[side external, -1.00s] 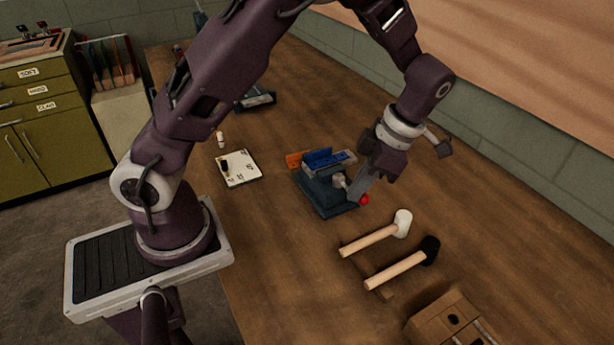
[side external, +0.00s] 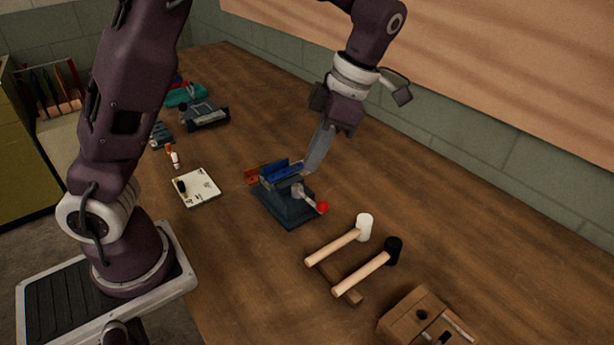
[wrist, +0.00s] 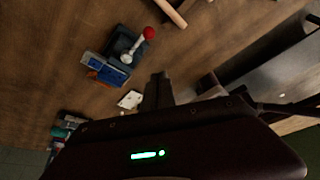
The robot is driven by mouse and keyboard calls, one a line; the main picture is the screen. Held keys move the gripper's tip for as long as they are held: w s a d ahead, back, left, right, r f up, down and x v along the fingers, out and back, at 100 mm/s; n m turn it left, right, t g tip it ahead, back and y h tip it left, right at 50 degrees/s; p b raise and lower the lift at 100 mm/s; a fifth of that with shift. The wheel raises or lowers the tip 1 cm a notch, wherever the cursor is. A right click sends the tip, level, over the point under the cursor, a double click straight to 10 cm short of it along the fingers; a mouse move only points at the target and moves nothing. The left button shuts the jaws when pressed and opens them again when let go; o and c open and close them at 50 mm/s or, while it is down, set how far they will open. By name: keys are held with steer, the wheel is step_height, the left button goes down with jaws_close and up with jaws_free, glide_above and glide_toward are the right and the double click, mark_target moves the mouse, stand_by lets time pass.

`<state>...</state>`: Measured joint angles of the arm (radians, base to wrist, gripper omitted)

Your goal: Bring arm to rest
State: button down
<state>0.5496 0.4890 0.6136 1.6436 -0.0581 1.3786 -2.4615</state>
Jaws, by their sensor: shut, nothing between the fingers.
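My gripper (side external: 318,148) is shut and empty, its fingers pointing down above the bench, just behind and above the vise. In the wrist view the shut fingers (wrist: 158,90) show at the centre. The dark blue-grey vise (side external: 287,203) stands on the bench with a blue piece and an orange piece at its jaws. Its lever ends in a red knob (side external: 322,207). In the wrist view the vise (wrist: 122,45) lies at upper left, apart from the fingers.
A white-headed mallet (side external: 340,242) and a black-headed mallet (side external: 368,272) rest on a wooden rack. A wooden block (side external: 400,318) stands at the front right. A white card (side external: 198,188) lies left of the vise. The wall (side external: 480,165) runs behind the bench.

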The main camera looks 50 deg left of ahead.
steer(key=shift+w+r, duration=0.15)
steer(key=shift+r, duration=0.2)
steer(key=s+r+m+t+h, duration=0.1)
steer(key=s+r+m+t, duration=0.2)
steer(key=s+m, duration=0.6)
steer(key=s+r+m+t+h, duration=0.1)
steer(key=s+r+m+t, duration=0.2)
steer(key=m, duration=1.7)
steer(key=s+t, duration=0.3)
steer(key=s, duration=0.2)
steer(key=shift+s+a, duration=0.25)
steer(key=shift+s, duration=0.1)
steer(key=shift+r, duration=0.1)
